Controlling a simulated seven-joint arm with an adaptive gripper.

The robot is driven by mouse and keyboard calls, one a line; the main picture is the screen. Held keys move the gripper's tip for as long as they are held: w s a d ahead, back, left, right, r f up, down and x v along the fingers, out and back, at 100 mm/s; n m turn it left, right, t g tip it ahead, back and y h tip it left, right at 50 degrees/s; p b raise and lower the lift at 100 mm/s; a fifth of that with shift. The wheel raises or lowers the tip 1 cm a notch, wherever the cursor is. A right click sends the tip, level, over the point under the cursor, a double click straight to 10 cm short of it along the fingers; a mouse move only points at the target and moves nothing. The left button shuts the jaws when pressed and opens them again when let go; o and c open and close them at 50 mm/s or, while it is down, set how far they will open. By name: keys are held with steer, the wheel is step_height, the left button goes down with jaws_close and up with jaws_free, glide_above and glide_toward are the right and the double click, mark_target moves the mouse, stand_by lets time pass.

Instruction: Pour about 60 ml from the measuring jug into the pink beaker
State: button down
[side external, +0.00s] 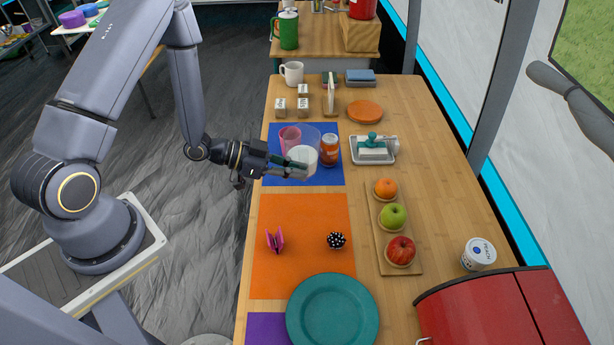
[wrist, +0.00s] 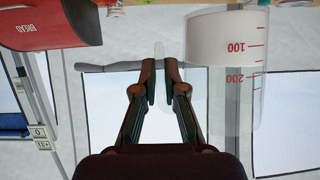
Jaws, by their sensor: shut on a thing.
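The measuring jug (side external: 305,170) is clear, with white contents in its lower part. In the wrist view the jug (wrist: 228,85) shows red marks at 100 and 200, with the white near the 100 mark. My gripper (side external: 298,167) is shut on the jug's clear handle; its fingertips (wrist: 160,75) are close together around it. The jug looks roughly upright over the blue mat; I cannot tell how far above it. The pink beaker (side external: 287,134) stands on the mat just behind and left of the jug, partly hidden by it. The beaker's contents are not visible.
An orange jar (side external: 329,150) stands close to the right of the jug on the blue mat (side external: 325,178). A butter dish (side external: 360,154) is further right. The orange mat (side external: 300,215) in front has clear space.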

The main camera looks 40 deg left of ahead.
mark_target(317, 144)
steer(key=w+n+y, duration=0.1)
steer(key=w, duration=0.1)
steer(key=w+r+n+t+y, duration=0.1)
steer(key=w, duration=0.2)
steer(key=w+r+n+t+y, duration=0.1)
steer(key=w, duration=0.2)
steer(key=shift+a+r, duration=0.15)
steer(key=shift+a, duration=0.25)
steer(key=w+d+r+n+t+y, duration=0.1)
steer(key=w+d+n+t+y, duration=0.1)
steer(key=w+n+y, duration=0.5)
steer(key=shift+m, duration=0.7)
steer(key=shift+w+d+f, duration=0.1)
steer(key=shift+w+f, duration=0.1)
steer(key=shift+f, duration=1)
steer(key=shift+w+f, duration=0.15)
steer(key=shift+f, duration=1.05)
steer(key=a+r+n+h, duration=0.4)
steer(key=a+n, duration=0.2)
steer(key=a, duration=0.1)
steer(key=shift+s+a+r+t, duration=0.2)
steer(key=shift+r+t, duration=0.1)
steer(key=shift+t, duration=0.1)
